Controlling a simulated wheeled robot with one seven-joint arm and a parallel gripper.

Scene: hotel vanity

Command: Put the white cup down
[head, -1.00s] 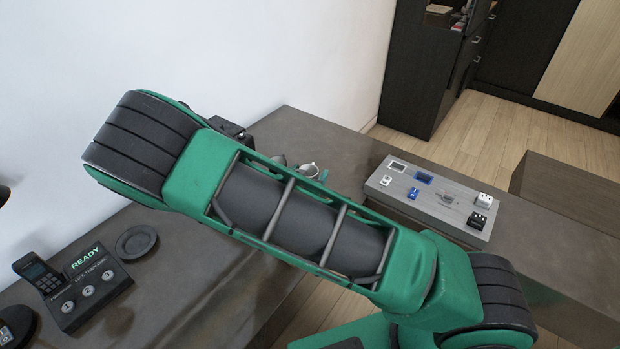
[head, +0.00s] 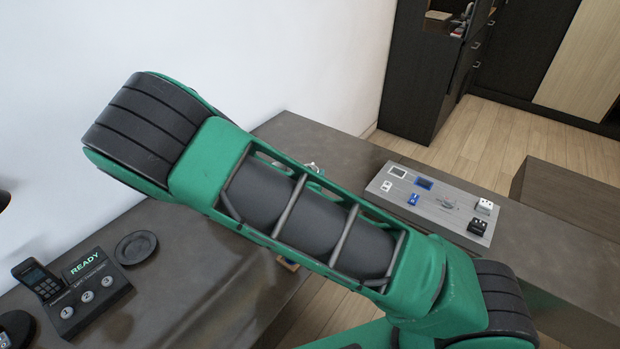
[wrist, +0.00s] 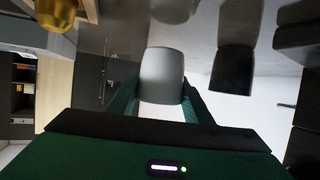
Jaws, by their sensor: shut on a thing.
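The white cup (wrist: 162,75) is between the two fingers of my gripper (wrist: 160,88) in the wrist view, and the gripper is shut on it. The cup looks pale grey in shade. In the head view my green arm hides the gripper and most of what lies behind it. Only a small whitish piece (head: 313,166) shows over the arm's upper edge, and I cannot tell whether it is the cup. Whether the cup touches the counter (head: 300,137) cannot be seen.
A grey panel (head: 410,212) with small blue, white and black pieces lies on the counter at right. A phone and button unit (head: 92,285) and a round dark coaster (head: 136,247) are at left. A dark object (wrist: 235,68) and a gold one (wrist: 57,14) show beside the cup.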

